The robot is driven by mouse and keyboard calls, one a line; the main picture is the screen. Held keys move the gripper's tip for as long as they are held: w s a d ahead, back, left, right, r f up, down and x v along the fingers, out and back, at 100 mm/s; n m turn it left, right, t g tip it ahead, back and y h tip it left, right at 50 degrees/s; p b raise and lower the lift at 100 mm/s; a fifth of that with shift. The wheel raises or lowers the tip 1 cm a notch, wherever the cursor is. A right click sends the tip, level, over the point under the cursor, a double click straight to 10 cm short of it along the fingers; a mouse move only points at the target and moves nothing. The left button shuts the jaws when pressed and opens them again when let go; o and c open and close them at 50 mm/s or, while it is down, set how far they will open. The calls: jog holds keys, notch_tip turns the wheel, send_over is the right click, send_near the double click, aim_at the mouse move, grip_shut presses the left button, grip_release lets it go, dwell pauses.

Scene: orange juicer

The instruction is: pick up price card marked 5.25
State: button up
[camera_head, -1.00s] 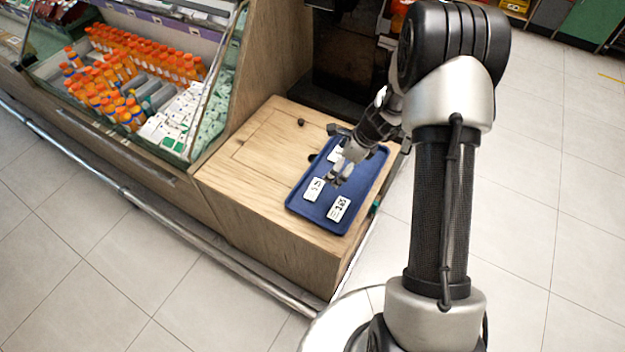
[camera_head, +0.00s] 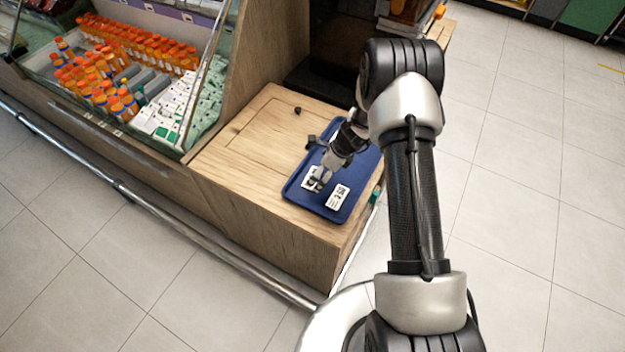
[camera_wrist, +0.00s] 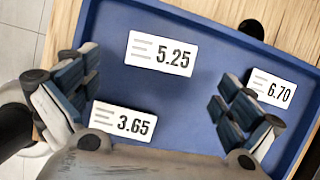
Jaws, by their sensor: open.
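The price card marked 5.25 (camera_wrist: 160,54) lies flat in a blue tray (camera_wrist: 206,22), near the tray's upper wall in the wrist view. In the head view this card (camera_head: 309,175) is partly covered by my gripper (camera_head: 319,182). In the wrist view my gripper (camera_wrist: 158,88) is open, with one finger at each side. The 5.25 card shows ahead of the gap between them, and nothing is held. The height of the fingertips above the card is hard to tell.
A 3.65 card (camera_wrist: 123,121) lies between the fingers in the wrist view, and a 6.70 card (camera_wrist: 272,90) lies beyond the right finger. The tray sits on a wooden counter (camera_head: 252,130) with a small dark knob (camera_head: 297,111). A glass-sided display case of bottles stands left.

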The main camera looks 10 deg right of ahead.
jog(key=b+x, duration=0.1)
jog(key=x, duration=0.4)
jog(key=shift+w+r+b, duration=0.1)
jog(key=shift+b, duration=0.3)
jog(key=shift+c, duration=0.2)
jog(key=c, duration=1)
jog(key=shift+r, duration=0.2)
